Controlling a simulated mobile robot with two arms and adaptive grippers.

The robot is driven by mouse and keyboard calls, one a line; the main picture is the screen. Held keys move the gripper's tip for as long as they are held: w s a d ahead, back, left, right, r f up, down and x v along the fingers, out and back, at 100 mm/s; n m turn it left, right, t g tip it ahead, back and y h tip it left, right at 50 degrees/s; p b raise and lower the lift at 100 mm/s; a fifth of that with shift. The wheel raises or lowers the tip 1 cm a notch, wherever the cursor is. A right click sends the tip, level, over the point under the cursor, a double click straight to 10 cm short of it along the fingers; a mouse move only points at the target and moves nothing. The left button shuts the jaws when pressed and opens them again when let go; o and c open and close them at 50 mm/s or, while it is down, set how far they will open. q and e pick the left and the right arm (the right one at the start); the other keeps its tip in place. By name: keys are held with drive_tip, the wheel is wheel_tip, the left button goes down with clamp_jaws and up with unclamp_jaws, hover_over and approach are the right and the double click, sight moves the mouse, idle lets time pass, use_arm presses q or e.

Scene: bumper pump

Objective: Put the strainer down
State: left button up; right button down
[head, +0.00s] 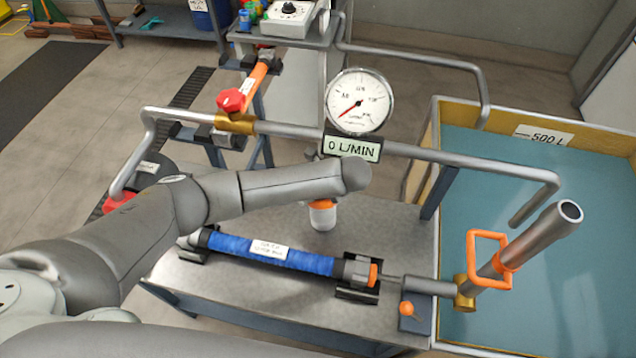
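My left arm comes in from the left over the bench, and its rounded wrist end (352,175) is below the flow gauge. My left gripper's fingers do not show; the arm hides what is behind it. A small white-and-orange cylinder (322,214) shows just under the wrist, above or on the grey bench top (385,222); its upper part is hidden. It may be the strainer, but I cannot tell for sure, nor whether it is held. My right gripper is not in view.
A round gauge (359,101) and a "0 L/MIN" display (352,147) sit on a grey pipe. A blue-sleeved pump tube (275,254) lies along the bench front.

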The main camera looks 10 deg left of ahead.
use_arm(q)
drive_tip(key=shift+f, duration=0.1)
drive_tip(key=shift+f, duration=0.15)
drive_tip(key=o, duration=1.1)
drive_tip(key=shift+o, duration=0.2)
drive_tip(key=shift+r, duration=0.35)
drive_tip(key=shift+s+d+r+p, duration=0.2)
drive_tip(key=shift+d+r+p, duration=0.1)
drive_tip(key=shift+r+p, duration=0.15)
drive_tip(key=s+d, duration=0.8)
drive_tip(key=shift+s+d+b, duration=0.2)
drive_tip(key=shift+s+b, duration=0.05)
drive_tip(key=shift+b, duration=0.2)
